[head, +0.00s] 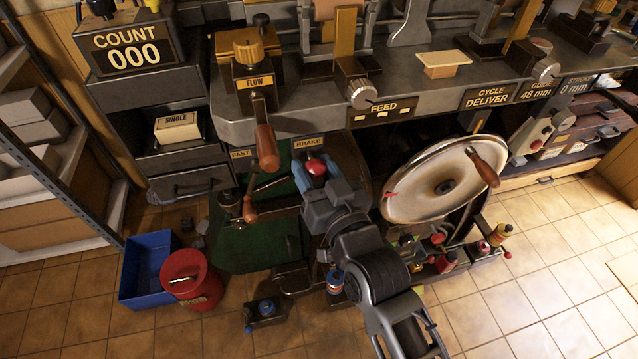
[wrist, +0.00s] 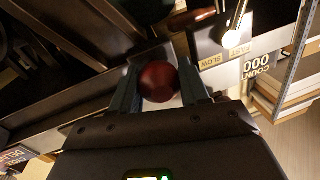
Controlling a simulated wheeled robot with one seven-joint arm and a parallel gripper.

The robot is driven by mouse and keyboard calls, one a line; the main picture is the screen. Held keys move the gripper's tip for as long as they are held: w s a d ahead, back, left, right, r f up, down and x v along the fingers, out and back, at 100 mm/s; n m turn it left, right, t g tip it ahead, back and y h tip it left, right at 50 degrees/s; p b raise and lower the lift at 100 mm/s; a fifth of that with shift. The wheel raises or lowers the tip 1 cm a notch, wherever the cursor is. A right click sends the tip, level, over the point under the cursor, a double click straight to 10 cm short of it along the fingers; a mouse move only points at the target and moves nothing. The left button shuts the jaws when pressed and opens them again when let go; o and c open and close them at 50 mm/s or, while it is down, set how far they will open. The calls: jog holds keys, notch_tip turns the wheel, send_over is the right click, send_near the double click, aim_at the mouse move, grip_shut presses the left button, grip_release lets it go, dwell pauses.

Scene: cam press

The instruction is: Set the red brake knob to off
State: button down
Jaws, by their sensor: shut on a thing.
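The red brake knob (head: 316,168) is a round ball on the machine's front, just below the BRAKE label (head: 308,143). In the wrist view the red knob (wrist: 159,81) sits between the two fingers of my gripper (wrist: 160,88). In the head view my gripper (head: 316,177) reaches up to the knob from below, its fingers on either side of it. It is shut on the knob. The fingers hide part of the knob and its mount, and no off mark can be read.
A lever with a brown wooden handle (head: 266,148) hangs left of my gripper, under the FLOW block. A large handwheel (head: 440,182) is close on the right. A blue bin (head: 146,262) and red bucket (head: 190,278) stand on the floor.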

jog(key=c, duration=0.6)
grip_release()
jog(key=shift+w, duration=0.2)
jog(key=shift+o, duration=0.2)
jog(key=shift+s, duration=0.1)
jog(key=b+v, duration=0.1)
jog(key=v, duration=0.6)
jog(key=shift+s+d, duration=0.25)
jog(key=shift+s, duration=0.05)
